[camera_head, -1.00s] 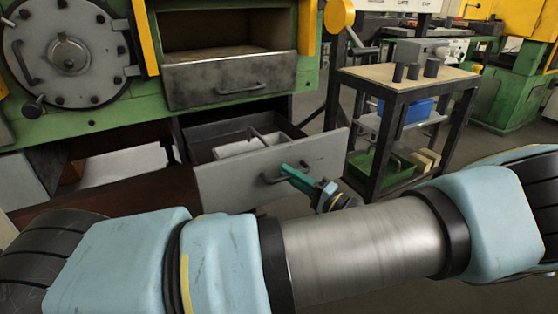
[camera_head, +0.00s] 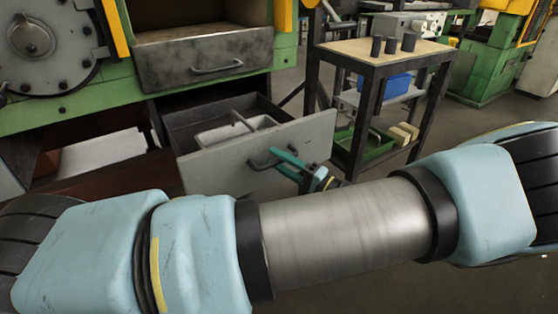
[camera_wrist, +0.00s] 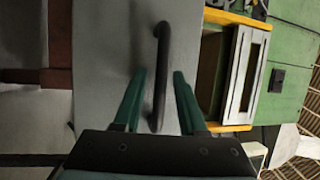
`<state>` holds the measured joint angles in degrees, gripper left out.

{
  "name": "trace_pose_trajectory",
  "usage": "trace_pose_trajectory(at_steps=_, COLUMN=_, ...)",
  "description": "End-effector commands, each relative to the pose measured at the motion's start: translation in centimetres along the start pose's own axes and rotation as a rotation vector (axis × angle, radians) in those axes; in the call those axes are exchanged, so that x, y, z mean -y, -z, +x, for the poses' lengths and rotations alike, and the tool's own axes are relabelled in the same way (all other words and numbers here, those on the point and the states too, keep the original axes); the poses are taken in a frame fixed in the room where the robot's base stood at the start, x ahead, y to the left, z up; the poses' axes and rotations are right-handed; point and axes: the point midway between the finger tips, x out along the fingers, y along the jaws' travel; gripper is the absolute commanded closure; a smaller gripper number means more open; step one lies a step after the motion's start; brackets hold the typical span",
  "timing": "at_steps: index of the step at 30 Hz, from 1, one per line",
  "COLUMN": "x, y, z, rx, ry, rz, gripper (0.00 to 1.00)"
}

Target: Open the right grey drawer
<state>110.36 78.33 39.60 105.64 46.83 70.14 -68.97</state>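The right grey drawer (camera_head: 225,165) stands pulled out below the furnace in the head view, its inside and a light divider showing. Its dark bar handle (camera_wrist: 160,60) is on the front panel, which also shows in the wrist view (camera_wrist: 105,50). My gripper (camera_wrist: 158,74) is at the handle, with one green finger on each side of the bar. Gaps show between the fingers and the bar, so the gripper looks open around it. In the head view my gripper (camera_head: 284,160) is small, at the right part of the handle.
A grey tray front (camera_head: 205,62) with its own handle sits above the drawer. A wooden-topped table (camera_head: 385,50) with dark cylinders stands to the right, with a green bin (camera_head: 365,148) below it. My arm spans the foreground. Some floor is free right of the drawer.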

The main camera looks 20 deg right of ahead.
Motion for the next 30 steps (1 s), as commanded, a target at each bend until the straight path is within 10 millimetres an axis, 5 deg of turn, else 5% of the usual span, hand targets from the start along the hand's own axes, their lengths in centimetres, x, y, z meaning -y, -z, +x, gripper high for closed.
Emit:
trace_pose_trajectory(at_steps=11, x=0.0, y=0.0, z=-0.5, rx=-0.001, ry=0.001, rz=0.0, gripper=0.53)
trace_pose_trajectory(at_steps=24, x=-0.1, y=0.0, z=-8.3, rx=-0.003, ry=-0.001, rz=-0.001, gripper=0.53)
trace_pose_trajectory(at_steps=30, x=-0.1, y=0.0, z=-10.4, rx=0.0, ry=0.0, rz=0.0, gripper=0.53)
